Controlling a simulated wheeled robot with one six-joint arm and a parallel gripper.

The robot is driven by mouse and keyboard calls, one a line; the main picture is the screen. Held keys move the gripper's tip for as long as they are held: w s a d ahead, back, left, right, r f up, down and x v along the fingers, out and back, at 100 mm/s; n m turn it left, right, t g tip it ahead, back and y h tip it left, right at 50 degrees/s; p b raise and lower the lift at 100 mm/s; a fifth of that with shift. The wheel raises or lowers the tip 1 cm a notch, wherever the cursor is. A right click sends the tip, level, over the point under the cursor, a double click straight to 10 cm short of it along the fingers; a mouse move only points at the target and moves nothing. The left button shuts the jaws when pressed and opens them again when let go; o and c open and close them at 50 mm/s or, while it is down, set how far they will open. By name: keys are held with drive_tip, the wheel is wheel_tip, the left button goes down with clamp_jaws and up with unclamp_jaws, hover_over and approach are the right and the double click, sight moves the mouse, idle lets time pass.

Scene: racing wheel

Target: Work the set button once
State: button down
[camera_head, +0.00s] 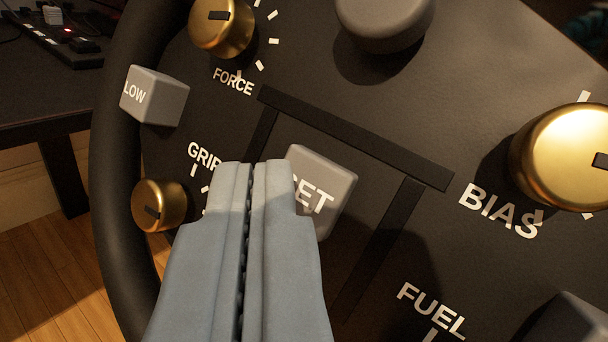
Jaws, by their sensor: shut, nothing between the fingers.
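The set button (331,182) is a grey square key on the dark wheel face, just right of the picture's middle. Its white lettering shows as "ET"; the first letter is hidden behind my gripper. My gripper (257,166) is shut and empty, its two blue-grey fingers side by side. Its tips overlap the button's left edge in the picture. I cannot tell whether they touch it.
A gold FORCE knob (221,29), a LOW button (155,97) and a gold GRIP knob (159,205) lie left. A gold BIAS knob (565,157) stands right, a grey round knob (385,22) above. Raised black strips (355,137) border the set button.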

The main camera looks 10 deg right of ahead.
drive_tip(key=shift+w, duration=0.1)
idle(0.6)
drive_tip(key=shift+w+d+f, duration=0.15)
drive_tip(key=shift+w+d, duration=0.1)
drive_tip(key=shift+w+d+f, duration=0.1)
drive_tip(key=shift+w+d, duration=0.05)
drive_tip(key=shift+w, duration=0.05)
idle(0.8)
drive_tip(key=shift+s+a+r, duration=0.25)
drive_tip(key=shift+s+a, duration=0.15)
drive_tip(key=shift+s, duration=0.2)
drive_tip(key=s+a, duration=0.1)
drive_tip(key=s+a+r, duration=0.1)
drive_tip(key=s+r, duration=0.1)
drive_tip(key=shift+s+a, duration=0.35)
drive_tip(key=shift+a, duration=0.05)
idle(0.5)
idle(0.4)
